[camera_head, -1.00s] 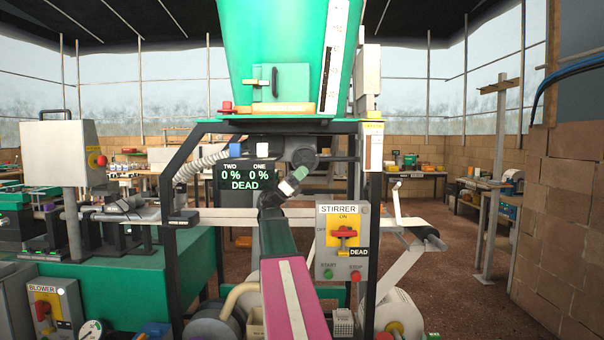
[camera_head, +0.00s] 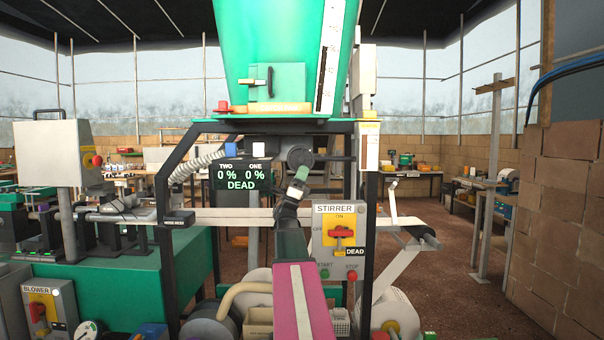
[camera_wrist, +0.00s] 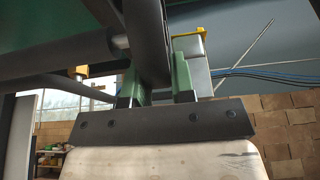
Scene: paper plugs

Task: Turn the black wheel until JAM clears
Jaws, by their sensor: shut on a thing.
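The black wheel (camera_head: 300,157) sits under the green hopper, right of the black display (camera_head: 241,176). The display reads TWO 0 %, ONE 0 % and DEAD; no JAM word is legible on it. My gripper (camera_head: 301,173) is at the lower edge of the wheel and hides part of it. In the wrist view the dark wheel rim (camera_wrist: 147,38) passes between my gripper's green fingers (camera_wrist: 157,72), which are shut on it. The wheel's far side is out of the wrist view.
The STIRRER box (camera_head: 340,240), with a red switch and a DEAD label, stands close right of my arm. A pale horizontal beam (camera_head: 250,214) crosses behind the arm. The green hopper (camera_head: 285,60) hangs above. A brick wall (camera_head: 565,210) is at far right.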

